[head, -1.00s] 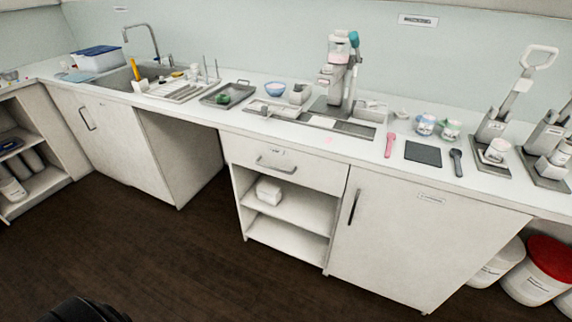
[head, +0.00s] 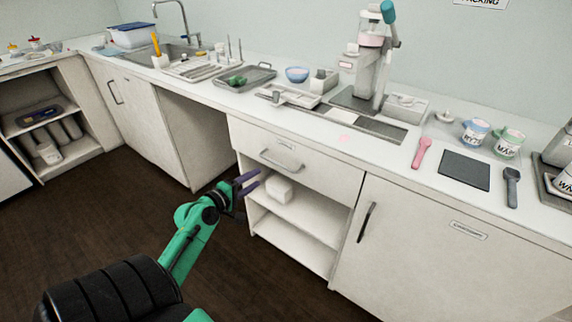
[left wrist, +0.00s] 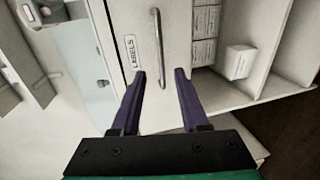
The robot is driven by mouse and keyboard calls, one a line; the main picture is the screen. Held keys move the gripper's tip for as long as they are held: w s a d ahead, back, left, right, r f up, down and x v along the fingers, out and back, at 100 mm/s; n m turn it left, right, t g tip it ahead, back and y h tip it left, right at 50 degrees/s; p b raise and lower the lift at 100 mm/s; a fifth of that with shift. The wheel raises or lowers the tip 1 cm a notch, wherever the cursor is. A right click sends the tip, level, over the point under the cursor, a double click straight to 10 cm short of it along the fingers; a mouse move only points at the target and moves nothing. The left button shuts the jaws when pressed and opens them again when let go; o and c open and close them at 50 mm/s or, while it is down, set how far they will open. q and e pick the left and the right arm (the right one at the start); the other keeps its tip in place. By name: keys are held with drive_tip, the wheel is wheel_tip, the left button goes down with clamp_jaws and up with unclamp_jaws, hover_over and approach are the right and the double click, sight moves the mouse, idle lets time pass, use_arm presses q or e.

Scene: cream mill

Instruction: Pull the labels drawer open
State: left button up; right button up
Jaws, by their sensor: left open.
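The labels drawer (head: 318,170) is a white front under the counter, closed, with a horizontal bar handle (head: 281,161). In the left wrist view its "LABELS" plate (left wrist: 131,52) and its handle (left wrist: 158,48) show, the picture turned so the bar stands upright. My left gripper (head: 250,182) is open and empty, in front of the shelves just below and left of the handle in the head view. In the left wrist view its two purple fingers (left wrist: 160,76) point toward the drawer, with the handle's end between their tips. My right gripper is not in view.
Open shelves (head: 290,235) with a white box (head: 279,188) lie under the drawer. A closed cupboard door (head: 440,245) stands to the right. The counter above holds a tray (head: 245,82), a machine (head: 372,62) and mugs. The dark floor in front is clear.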

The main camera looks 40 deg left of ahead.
sight(279, 165)
use_arm(q)
drive_tip(key=x, duration=1.3)
drive_tip(key=shift+a, duration=0.1)
clamp_jaws()
idle(0.7)
